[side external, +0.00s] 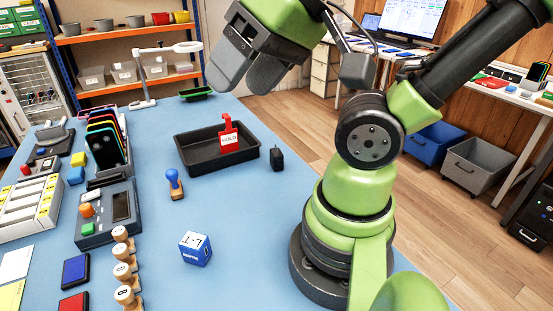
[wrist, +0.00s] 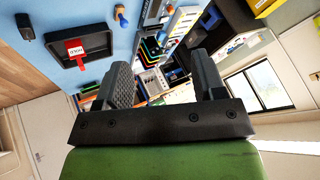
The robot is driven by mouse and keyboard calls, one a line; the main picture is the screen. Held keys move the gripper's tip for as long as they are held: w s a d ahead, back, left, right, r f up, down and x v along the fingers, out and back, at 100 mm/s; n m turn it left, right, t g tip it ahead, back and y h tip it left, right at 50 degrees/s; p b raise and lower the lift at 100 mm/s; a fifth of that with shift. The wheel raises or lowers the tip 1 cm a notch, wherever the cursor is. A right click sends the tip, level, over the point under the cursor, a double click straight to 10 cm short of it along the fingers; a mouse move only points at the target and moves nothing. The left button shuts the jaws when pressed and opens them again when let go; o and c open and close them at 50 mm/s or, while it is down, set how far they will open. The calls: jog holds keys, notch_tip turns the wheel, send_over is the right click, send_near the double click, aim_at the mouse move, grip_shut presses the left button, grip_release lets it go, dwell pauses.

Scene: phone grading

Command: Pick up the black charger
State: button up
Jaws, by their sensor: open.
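The black charger (side external: 277,158) is a small dark block standing on the blue table, just right of the black tray. My gripper (side external: 240,80) is high above the table, up and left of the charger in the side view. Its two grey fingers are apart and nothing is between them. In the wrist view my gripper (wrist: 165,85) is far to the right of the charger.
The black tray (side external: 185,155) holds a red HOLD tag (side external: 228,134). A blue-topped stamp (side external: 174,183) and a blue-and-white cube (side external: 195,248) stand nearby. A rack of phones (side external: 105,145) and a grey device (side external: 92,232) are at left. Table around the charger's front is clear.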

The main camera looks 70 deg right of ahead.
jog(key=shift+c, duration=0.3)
jog(key=m+g+h, duration=0.5)
jog(key=m+h, duration=0.1)
jog(key=m, duration=0.1)
send_over(277, 151)
jog(key=s+a, duration=0.2)
jog(key=a, duration=0.1)
notch_tip(277, 151, down, 20)
jog(key=x, duration=0.4)
jog(key=shift+w, duration=0.15)
jog(key=shift+x, duration=3.3)
jog(key=shift+d+r, duration=0.1)
jog(key=shift+d, duration=0.1)
